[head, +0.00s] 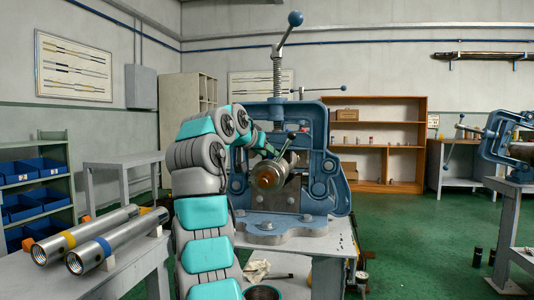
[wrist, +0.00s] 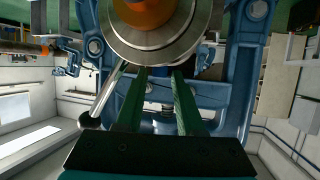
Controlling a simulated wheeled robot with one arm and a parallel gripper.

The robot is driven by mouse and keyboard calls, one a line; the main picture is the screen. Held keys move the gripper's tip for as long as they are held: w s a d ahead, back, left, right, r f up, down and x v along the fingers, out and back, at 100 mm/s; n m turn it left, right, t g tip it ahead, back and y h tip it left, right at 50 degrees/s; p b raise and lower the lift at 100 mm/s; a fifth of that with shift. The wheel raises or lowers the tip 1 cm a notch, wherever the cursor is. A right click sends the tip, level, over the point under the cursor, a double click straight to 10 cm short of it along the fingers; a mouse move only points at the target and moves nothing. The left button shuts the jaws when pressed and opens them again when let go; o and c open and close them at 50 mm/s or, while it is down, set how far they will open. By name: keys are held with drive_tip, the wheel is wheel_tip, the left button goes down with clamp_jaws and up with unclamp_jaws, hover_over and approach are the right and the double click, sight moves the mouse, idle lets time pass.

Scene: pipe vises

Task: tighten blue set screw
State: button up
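The blue vise (head: 315,150) stands on the bench and clamps a round metal pipe end (head: 268,177) with an orange-brown centre. In the wrist view the pipe's round end (wrist: 190,40) fills the top, with orange inside. My gripper (wrist: 160,72) has two long green fingers with a clear gap between them. Their tips reach the lower rim of the pipe end; I cannot tell whether they touch. A small dark bluish patch shows between the tips, but I cannot make out a blue set screw for certain. In the head view my arm hides most of the gripper.
A lever with a ball end (wrist: 92,119) slants just left of the fingers in the wrist view. The vise's tall screw and handle (head: 278,70) rise above. Two steel pipes (head: 118,240) with yellow and blue bands lie on the left bench.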

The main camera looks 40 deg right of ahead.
drive_tip(key=v, duration=0.7)
drive_tip(key=shift+a+r+b, duration=0.2)
drive_tip(key=shift+a+b, duration=0.1)
drive_tip(key=shift+a, duration=0.05)
drive_tip(key=shift+s, duration=0.15)
drive_tip(key=w+a+f+n+y+p, duration=0.1)
drive_tip(key=w+a+f+n+y, duration=0.25)
drive_tip(key=a+n, duration=0.25)
drive_tip(key=s+a+f+n+g+y+p, duration=0.1)
drive_tip(key=s+a+f+n, duration=0.1)
drive_tip(key=s+a+f, duration=0.3)
drive_tip(key=s+a+f+n+g+y+p, duration=0.1)
drive_tip(key=s+a+f+n+y, duration=0.15)
drive_tip(key=f, duration=0.55)
drive_tip(key=s+a+f+g+y, duration=0.1)
drive_tip(key=s+a+f+g, duration=0.1)
drive_tip(key=s+a+f, duration=0.3)
drive_tip(key=s+a+f+n+g+y+p, duration=0.1)
drive_tip(key=s+a+f, duration=0.5)
drive_tip(key=s+f, duration=0.6)
drive_tip(key=s+a+f+n+g+y, duration=0.1)
drive_tip(key=s+a+f, duration=0.4)
drive_tip(key=s, duration=1.4)
wheel_tip(320, 180, down, 5)
drive_tip(key=shift+a+r+g+y, duration=0.2)
drive_tip(key=shift+r+g+y, duration=0.05)
drive_tip(key=shift+g+y, duration=0.75)
